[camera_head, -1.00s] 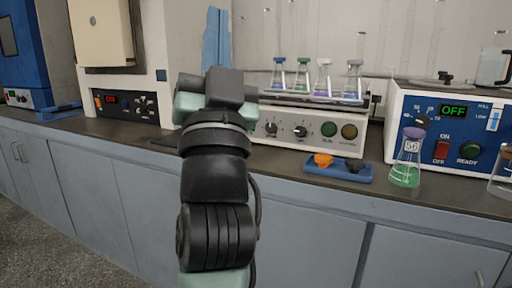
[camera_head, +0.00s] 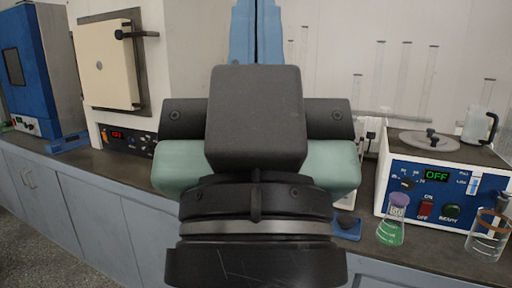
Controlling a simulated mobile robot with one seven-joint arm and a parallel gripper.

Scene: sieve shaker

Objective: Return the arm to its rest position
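My arm and the back of my gripper (camera_head: 256,120) fill the middle of the head view, close to the camera. The gripper's fingertips are hidden behind its own body, so I cannot see whether it is open, shut or holding anything. My arm covers nearly all of the shaker with the flasks on it. Only a small strip of a pale housing shows at the right side of my gripper.
A blue-fronted device (camera_head: 450,195) reading OFF stands on the bench at right. A flask with green liquid (camera_head: 391,230) and a glass beaker (camera_head: 489,235) stand before it. A blue tray (camera_head: 347,226) is partly hidden. A cream-doored oven (camera_head: 108,62) and blue cabinet (camera_head: 50,70) stand left.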

